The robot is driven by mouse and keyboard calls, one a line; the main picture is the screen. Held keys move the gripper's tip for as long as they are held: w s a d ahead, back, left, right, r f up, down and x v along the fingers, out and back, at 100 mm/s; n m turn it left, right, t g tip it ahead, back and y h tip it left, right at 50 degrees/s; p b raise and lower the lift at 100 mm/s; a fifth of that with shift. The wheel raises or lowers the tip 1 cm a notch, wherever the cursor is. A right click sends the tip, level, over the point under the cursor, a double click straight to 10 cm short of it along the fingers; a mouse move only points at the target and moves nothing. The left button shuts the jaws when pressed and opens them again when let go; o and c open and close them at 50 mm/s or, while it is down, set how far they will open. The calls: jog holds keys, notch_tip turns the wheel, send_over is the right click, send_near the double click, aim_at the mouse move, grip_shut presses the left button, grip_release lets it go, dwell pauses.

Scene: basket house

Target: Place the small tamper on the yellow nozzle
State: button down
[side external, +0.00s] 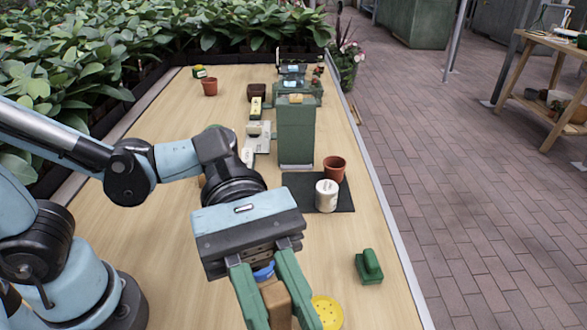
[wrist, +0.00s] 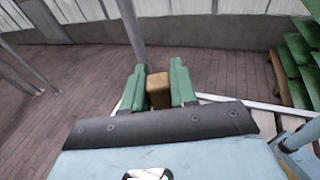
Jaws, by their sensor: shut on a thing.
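My gripper (side external: 284,312) has its two green fingers shut on a brown wooden block (side external: 278,300), probably the small tamper. The block also shows between the fingertips in the wrist view (wrist: 158,92). Its lower end is cut off by the bottom edge of the side view. The yellow nozzle (side external: 328,312), a round yellow disc with small holes, is just right of the right finger in the side view, partly hidden by it. The height of the block over the table is hard to tell.
A blue round thing (side external: 264,271) shows partly behind the fingers. A green block with a raised grip (side external: 369,268) lies to the right.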

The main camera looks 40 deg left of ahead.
jog(key=shift+w+a+f, duration=0.4)
jog(key=shift+w+f, duration=1.4)
jog(key=shift+w+a+f, duration=0.35)
jog(key=shift+w+f, duration=1.4)
jog(key=shift+w, duration=0.05)
jog(key=shift+w+a+f, duration=0.4)
jog(key=shift+w+f, duration=1.4)
jog(key=shift+f, duration=0.1)
jog(key=c, duration=0.9)
grip_release()
